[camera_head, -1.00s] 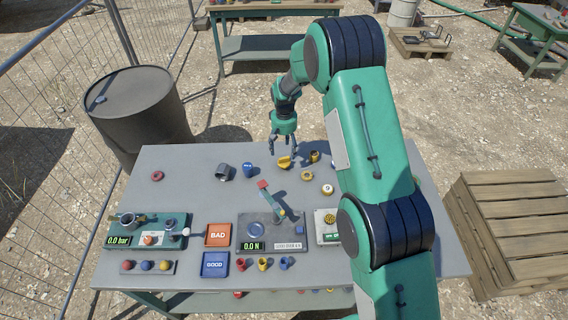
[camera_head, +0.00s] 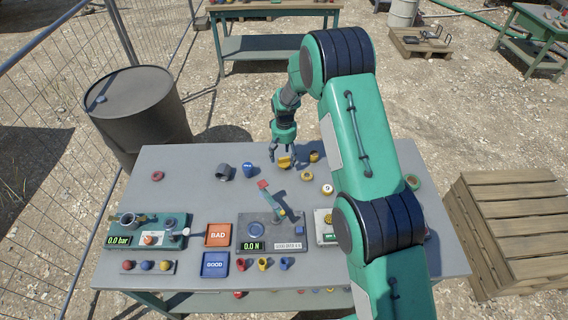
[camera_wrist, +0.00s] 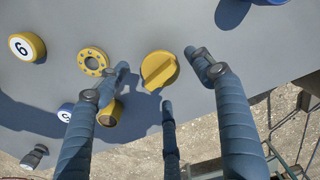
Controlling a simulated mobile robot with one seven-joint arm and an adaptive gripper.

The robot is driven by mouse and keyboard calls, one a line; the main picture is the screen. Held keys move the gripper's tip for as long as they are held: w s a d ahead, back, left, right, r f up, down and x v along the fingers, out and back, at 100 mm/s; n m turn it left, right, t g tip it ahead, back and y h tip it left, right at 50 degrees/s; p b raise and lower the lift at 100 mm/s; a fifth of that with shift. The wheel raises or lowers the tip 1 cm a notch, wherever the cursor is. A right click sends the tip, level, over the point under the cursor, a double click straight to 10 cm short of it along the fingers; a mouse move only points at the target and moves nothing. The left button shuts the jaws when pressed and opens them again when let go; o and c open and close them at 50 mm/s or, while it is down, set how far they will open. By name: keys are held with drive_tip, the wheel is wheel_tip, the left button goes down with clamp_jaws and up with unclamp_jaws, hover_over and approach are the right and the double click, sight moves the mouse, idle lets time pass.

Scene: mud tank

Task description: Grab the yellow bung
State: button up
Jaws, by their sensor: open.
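The yellow bung (camera_head: 284,161) is a round yellow disc with a raised bar across its top, near the far edge of the grey table. In the wrist view the bung (camera_wrist: 159,69) lies between the tips of my three spread fingers. My gripper (camera_head: 284,154) is open and points down over it, with gaps between the bung and the fingertips in the wrist view. How far the fingertips reach down beside the bung is hard to tell. The fingers partly cover the bung in the head view.
Nearby are a yellow ring with holes (camera_wrist: 93,62), a brass-coloured cup (camera_head: 314,156), a yellow numbered cylinder (camera_head: 327,188), a blue cup (camera_head: 249,170) and a dark grey pipe fitting (camera_head: 223,172).

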sight(284, 158)
drive_tip(key=shift+f, duration=2)
drive_tip(key=c, duration=1.1)
